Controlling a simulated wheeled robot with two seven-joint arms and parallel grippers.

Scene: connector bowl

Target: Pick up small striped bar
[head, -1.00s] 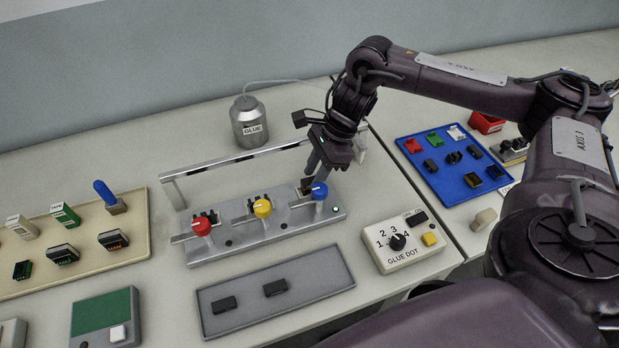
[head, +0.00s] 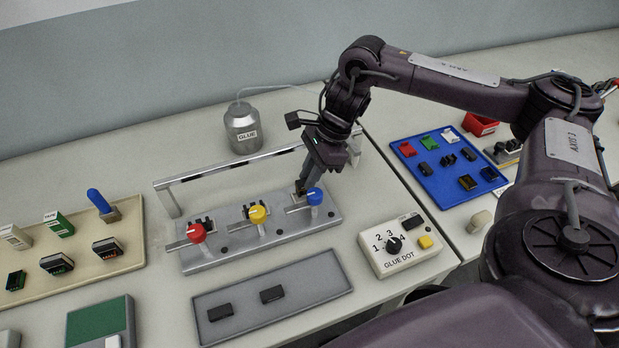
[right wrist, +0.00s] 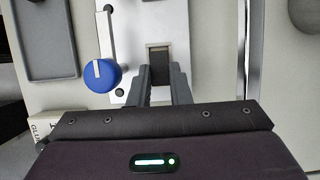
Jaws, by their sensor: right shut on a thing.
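My right gripper (head: 303,184) is down at the right end of the grey fixture (head: 222,258), beside the blue knob (head: 314,197). In the right wrist view its two fingers (right wrist: 160,72) are shut on a small dark block with a brownish end (right wrist: 159,50). The fingers hide part of the block, and I cannot make out stripes on it. I cannot tell whether it is lifted clear of its seat. My left gripper is not in view.
A red knob (head: 196,233) and yellow knob (head: 258,215) stand farther left. A glue dot box (head: 408,247) and grey tray (head: 325,288) lie in front; a blue tray (head: 432,182) is at right.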

